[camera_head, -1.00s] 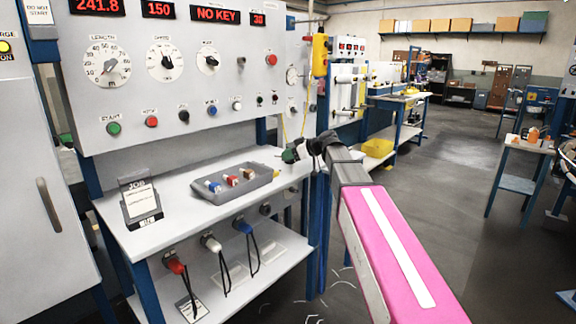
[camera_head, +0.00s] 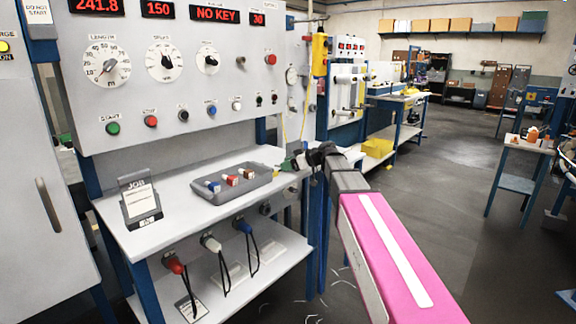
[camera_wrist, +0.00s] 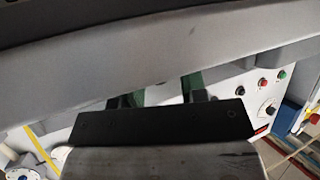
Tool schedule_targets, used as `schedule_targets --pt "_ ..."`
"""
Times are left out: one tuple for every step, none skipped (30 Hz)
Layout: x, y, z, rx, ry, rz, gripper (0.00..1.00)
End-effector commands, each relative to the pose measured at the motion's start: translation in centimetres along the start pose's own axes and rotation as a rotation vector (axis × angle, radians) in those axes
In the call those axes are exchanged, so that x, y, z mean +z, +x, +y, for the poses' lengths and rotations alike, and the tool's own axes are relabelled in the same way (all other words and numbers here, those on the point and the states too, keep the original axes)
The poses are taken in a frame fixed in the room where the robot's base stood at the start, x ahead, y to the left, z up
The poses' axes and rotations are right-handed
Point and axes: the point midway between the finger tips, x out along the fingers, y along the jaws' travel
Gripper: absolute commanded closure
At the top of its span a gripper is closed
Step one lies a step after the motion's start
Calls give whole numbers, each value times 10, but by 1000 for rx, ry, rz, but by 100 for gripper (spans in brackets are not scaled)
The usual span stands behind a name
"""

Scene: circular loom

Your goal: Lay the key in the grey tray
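The grey tray (camera_head: 262,187) lies on the white worktop below the control panel. In it stand small pieces: a blue one (camera_head: 213,186), a red one (camera_head: 232,180) and a brown-red one (camera_head: 248,174). My gripper (camera_head: 287,163) has green fingers and is just beyond the tray's right end, near its rim height. A small yellow piece (camera_head: 278,168) shows at its fingertips; I cannot tell whether it is the key or whether it is held. In the wrist view two green fingers (camera_wrist: 163,90) stand apart, their tips hidden behind a grey band.
A job card stand (camera_head: 140,202) is left of the tray on the worktop (camera_head: 185,215). The control panel (camera_head: 180,75) rises behind, its display reading NO KEY. Red, white and blue plugs with cords hang below the worktop's front edge. A yellow pendant (camera_head: 320,55) hangs behind the gripper.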

Motion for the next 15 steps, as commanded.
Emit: schedule_targets --pt "0 0 0 0 0 0 61" --pt "0 0 0 0 0 0 61" --pt "0 0 0 0 0 0 61" --pt "0 0 0 0 0 0 61" --pt "-1 0 0 0 0 0 61" --pt "-2 -1 0 0 0 0 61" --pt "-2 -3 0 0 0 0 61" --pt "-2 -6 0 1 0 0 61" --pt "-2 -10 -1 1 0 0 61" --pt "-2 -15 -1 1 0 0 61" --pt "-2 -19 -1 2 0 0 61" --pt "-2 -27 -1 2 0 1 61" --pt "-2 -33 -1 3 0 1 61" --pt "-2 -39 -1 2 0 0 61" --pt "-2 -47 -1 2 0 0 61"
